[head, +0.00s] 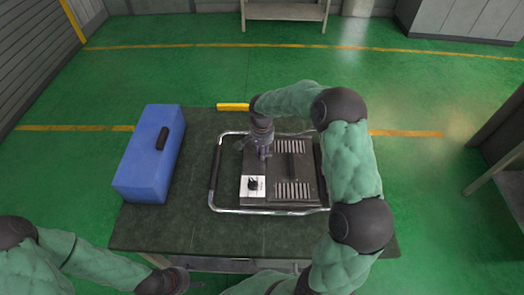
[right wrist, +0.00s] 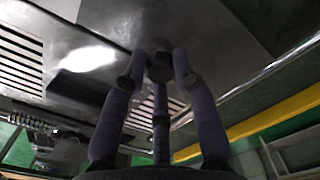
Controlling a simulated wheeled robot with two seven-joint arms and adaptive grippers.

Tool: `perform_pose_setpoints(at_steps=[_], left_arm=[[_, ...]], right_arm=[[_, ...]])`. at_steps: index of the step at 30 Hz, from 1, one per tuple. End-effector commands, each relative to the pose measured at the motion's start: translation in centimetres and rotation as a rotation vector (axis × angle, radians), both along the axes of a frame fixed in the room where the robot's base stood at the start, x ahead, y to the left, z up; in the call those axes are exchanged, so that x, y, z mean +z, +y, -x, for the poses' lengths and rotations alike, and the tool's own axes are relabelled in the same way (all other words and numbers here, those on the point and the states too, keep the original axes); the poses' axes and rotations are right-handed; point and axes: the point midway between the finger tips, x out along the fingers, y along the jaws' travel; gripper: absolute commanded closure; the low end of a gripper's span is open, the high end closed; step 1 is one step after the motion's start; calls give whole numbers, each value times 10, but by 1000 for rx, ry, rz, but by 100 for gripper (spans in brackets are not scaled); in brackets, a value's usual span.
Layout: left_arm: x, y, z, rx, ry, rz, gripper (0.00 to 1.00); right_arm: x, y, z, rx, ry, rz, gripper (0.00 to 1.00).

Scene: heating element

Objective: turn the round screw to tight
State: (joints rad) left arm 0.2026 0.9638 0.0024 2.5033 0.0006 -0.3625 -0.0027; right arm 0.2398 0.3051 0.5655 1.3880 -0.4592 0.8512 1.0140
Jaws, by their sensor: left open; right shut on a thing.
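The heating element (head: 310,165) is a dark box with vent slots in a silver tube frame on the table. In the right wrist view, the round screw (right wrist: 160,70) is a small dark knob on the metal surface (right wrist: 215,35). My right gripper (head: 263,157) points down at the box's upper left part and hides the screw in the head view. In the right wrist view, the fingers of my right gripper (right wrist: 160,65) are shut around the screw. My left gripper (head: 188,284) is low at the table's front edge, open, away from the box and partly cut off.
A blue toolbox (head: 148,160) stands on the left of the dark table (head: 190,225). A white panel with a black dial (head: 253,187) is on the box's front left. A yellow object (head: 233,107) lies at the table's back edge. The table front is clear.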

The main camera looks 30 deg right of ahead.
Motion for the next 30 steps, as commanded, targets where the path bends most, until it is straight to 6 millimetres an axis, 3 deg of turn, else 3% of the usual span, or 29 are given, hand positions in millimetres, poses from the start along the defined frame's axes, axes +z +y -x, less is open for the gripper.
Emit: perform_pose_setpoints(at_steps=[9,10,12,23,30], left_arm=[[0,0,0,0,0,0,35],[0,0,0,0,0,0,35],[0,0,0,0,0,0,35],[0,0,0,0,0,0,35],[0,0,0,0,0,0,35]], right_arm=[[-4,4,2,3,8,-6,100],[-4,4,2,3,8,-6,63],[-3,4,2,3,7,-5,48],[2,1,0,0,1,-1,48],[34,1,-1,1,-4,0,48]])
